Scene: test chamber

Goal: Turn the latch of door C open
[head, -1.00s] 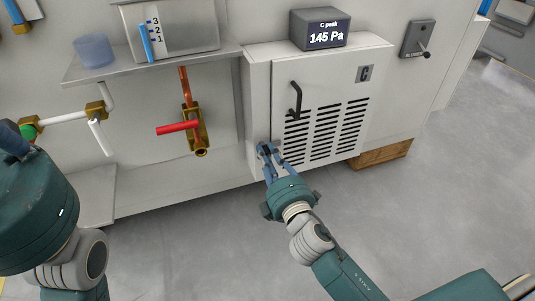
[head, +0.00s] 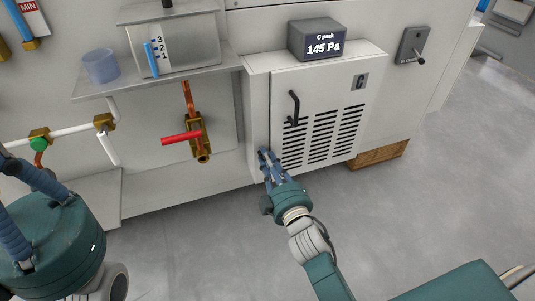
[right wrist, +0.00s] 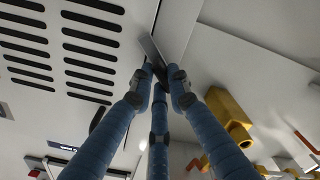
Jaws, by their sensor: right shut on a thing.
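Door C (head: 345,82) is a pale, vented panel marked C on the front of a white cabinet, and it looks shut. A black handle (head: 294,108) stands upright near its left edge. My right gripper (head: 268,160) is at the door's lower left edge, below the handle. In the right wrist view its blue fingers (right wrist: 158,78) close on a thin grey flat piece (right wrist: 152,48) beside the door seam, seemingly the latch. The fingers hide part of it. My left gripper (head: 20,175) is at the left picture edge, its fingertips cut off, away from the door.
A grey display (head: 318,39) reading 145 Pa stands on the cabinet. A red-handled valve (head: 182,137) and a shelf (head: 215,58) with a blue cup (head: 100,66) are to the left. A wooden block (head: 378,155) sits under the cabinet. The floor (head: 430,190) in front is clear.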

